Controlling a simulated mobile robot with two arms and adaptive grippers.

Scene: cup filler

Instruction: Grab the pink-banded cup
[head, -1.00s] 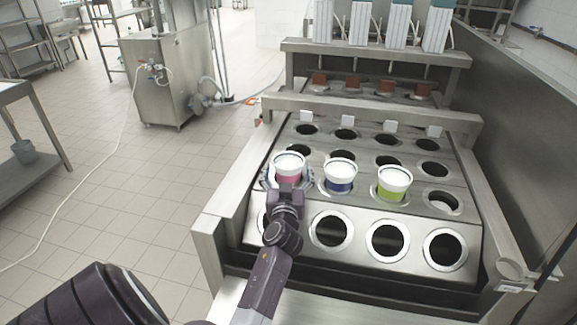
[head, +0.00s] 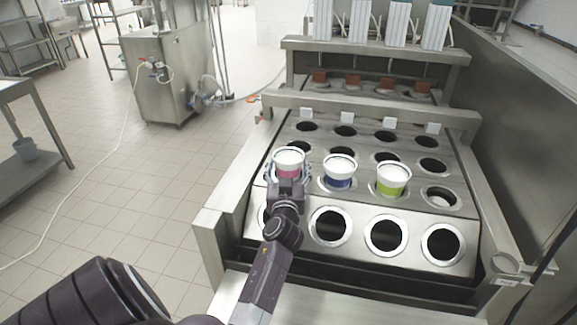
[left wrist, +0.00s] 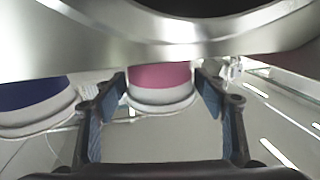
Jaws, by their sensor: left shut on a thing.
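The pink-banded cup (head: 289,160) is white with a pink band. It sits at the left end of a row of three cups in the filler plate. In the left wrist view the cup (left wrist: 161,88) appears upside down between the two finger pads. My left gripper (head: 287,172) is shut on the cup from the front, one finger on each side. It also shows in the left wrist view (left wrist: 160,100). A blue-banded cup (head: 340,170) and a green-banded cup (head: 393,179) stand to its right. My right gripper is not in view.
The metal plate has several empty round holes (head: 386,235) in front of and behind the cups. A cross bar (head: 365,109) spans the plate behind them. A side rail (head: 234,207) runs along the left, a tall metal wall (head: 510,130) along the right.

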